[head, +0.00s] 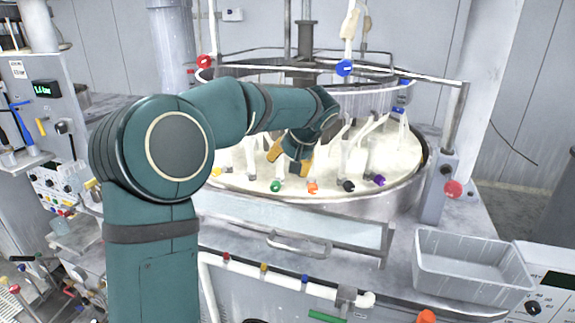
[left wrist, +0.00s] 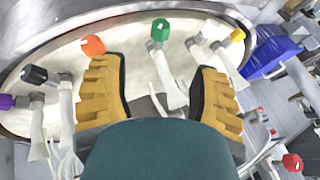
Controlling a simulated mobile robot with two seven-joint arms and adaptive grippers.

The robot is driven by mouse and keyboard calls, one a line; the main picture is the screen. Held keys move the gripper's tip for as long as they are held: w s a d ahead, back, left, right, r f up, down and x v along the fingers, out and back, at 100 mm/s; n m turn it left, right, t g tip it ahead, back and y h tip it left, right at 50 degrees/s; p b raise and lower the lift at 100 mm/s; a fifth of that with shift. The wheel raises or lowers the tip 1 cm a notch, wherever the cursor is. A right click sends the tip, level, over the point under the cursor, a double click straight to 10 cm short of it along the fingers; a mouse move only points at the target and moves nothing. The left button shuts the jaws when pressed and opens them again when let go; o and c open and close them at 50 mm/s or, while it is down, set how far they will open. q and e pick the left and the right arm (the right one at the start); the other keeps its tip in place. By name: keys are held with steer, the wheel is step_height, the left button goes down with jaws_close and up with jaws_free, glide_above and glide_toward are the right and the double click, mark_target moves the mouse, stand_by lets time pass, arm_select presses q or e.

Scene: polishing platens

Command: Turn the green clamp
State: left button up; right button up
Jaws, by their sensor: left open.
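The green clamp shows as a round green knob (head: 275,186) at the front rim of the round, pale-filled basin in the head view. In the left wrist view the green knob (left wrist: 160,30) is on a pale stem, beyond the fingertips and between their lines. My left gripper (head: 289,161) is open, with its yellow fingers above and behind the green knob in the head view. In the left wrist view its two fingers (left wrist: 157,68) are wide apart, with no knob held between them. My right gripper is not in view.
Orange (head: 312,187), black (head: 348,186) and purple (head: 379,180) knobs stand along the rim right of the green one. A yellow knob (left wrist: 237,35) is on its other side. A frame with a blue knob (head: 344,68) crosses above. A grey bin (head: 470,247) stands at right.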

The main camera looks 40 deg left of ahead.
arm_select(q)
steer(key=n+t+h+p, duration=0.15)
steer(key=h+p, duration=0.35)
steer(key=p, duration=0.5)
glide_toward(274, 184)
steer(key=shift+t, duration=0.45)
steer(key=x, duration=0.3)
steer(key=b+x, duration=0.1)
steer(key=x, duration=0.7)
steer(key=shift+s+f, duration=0.2)
steer(key=shift+s, duration=0.2)
steer(key=shift+c, duration=0.4)
jaws_close()
